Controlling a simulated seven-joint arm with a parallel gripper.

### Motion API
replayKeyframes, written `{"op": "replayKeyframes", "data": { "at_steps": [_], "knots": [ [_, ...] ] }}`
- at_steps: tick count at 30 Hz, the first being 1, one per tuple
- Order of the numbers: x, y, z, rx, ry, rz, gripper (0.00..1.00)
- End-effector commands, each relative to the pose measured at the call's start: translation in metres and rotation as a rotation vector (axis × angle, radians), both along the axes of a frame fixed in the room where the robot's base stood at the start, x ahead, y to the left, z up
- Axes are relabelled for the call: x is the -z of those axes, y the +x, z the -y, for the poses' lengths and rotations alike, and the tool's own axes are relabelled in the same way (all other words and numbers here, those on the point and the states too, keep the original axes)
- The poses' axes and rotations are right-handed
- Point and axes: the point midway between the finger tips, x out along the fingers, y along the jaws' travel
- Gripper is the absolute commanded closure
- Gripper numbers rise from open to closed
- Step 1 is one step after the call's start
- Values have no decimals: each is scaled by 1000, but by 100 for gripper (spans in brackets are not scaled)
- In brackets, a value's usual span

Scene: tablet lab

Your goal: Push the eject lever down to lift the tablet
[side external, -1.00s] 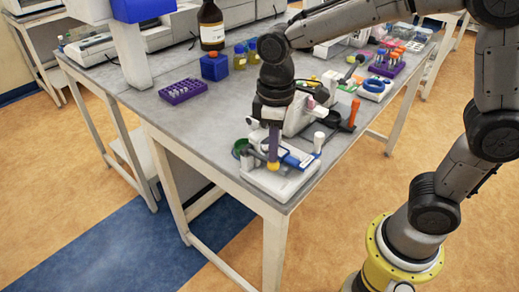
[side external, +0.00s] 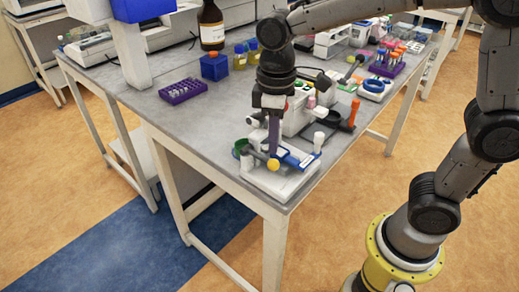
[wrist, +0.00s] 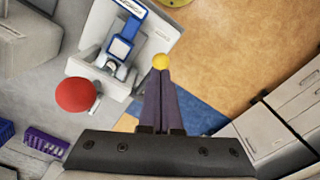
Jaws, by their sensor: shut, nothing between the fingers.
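The benchtop device sits on a white base (side external: 285,181) at the near corner of the table, with a blue arm (side external: 295,158) on it. In the wrist view the blue arm (wrist: 124,36) is at upper left. A yellow ball (side external: 273,165) is at the front of the device; in the wrist view it (wrist: 161,61) appears right at my fingertips. My gripper (side external: 274,154) has purple fingers, shut and empty, pointing down over the device; contact with the ball is unclear. A red ball (wrist: 76,95) shows left of my fingers. I cannot make out a tablet.
A purple rack (side external: 182,91), a blue block (side external: 214,67) and a brown bottle (side external: 211,25) stand farther back. The grey tabletop (side external: 215,120) left of the device is clear. The table edge is close in front.

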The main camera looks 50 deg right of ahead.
Motion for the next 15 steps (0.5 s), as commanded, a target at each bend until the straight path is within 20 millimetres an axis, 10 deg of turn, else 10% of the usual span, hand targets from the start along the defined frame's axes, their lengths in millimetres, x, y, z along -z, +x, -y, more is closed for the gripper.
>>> {"op": "replayKeyframes", "data": {
  "at_steps": [15],
  "knots": [
    [-7,0,0,0,0,1,100]
  ]
}}
